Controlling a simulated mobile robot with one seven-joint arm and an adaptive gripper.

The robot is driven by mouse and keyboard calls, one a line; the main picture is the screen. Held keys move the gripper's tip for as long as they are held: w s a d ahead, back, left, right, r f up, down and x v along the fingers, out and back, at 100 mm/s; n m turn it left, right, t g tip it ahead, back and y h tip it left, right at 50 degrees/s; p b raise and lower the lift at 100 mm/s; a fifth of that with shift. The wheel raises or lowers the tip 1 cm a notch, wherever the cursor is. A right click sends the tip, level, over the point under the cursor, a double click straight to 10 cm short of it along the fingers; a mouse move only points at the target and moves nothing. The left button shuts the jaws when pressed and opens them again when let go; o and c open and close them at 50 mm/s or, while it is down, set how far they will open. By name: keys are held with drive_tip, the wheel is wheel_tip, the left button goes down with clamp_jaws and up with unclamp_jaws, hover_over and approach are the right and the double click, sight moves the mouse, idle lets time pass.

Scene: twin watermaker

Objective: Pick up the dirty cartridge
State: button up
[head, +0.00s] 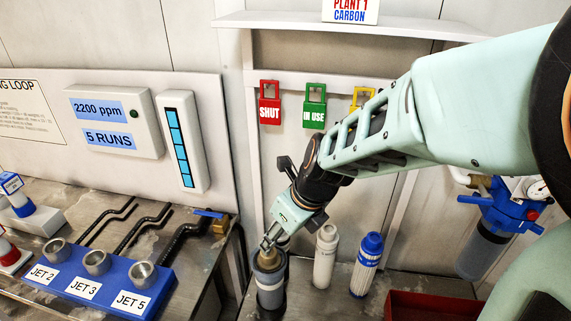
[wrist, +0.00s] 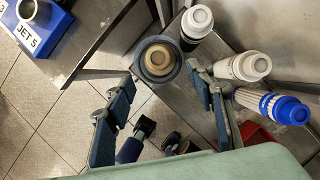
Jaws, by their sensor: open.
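The dirty cartridge, grey with a stained brown top (head: 269,281), stands upright at the left end of the row in the head view. In the wrist view its round brown top (wrist: 158,60) sits inside a dark ring. My gripper (head: 268,243) is open and points down at this top. In the wrist view the fingers (wrist: 160,74) lie to the left and right of the cartridge, with a gap between them. I cannot tell how far the fingertips reach down its sides. Part of the top is hidden by my gripper in the head view.
A white cartridge (head: 325,255) and a blue-capped one (head: 367,264) stand to the right. A dark cartridge with a pale cap (wrist: 196,24) is close behind. A red tray (head: 430,306) lies at the right. The blue jet block (head: 100,282) is on the left bench.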

drive_tip(key=shift+b+x, duration=0.4)
drive_tip(key=shift+x, duration=4.25)
drive_tip(key=shift+s+a, duration=0.1)
drive_tip(key=shift+s, duration=0.05)
drive_tip(key=shift+c, duration=0.3)
drive_tip(key=c, duration=1.1)
drive_tip(key=shift+r, duration=0.1)
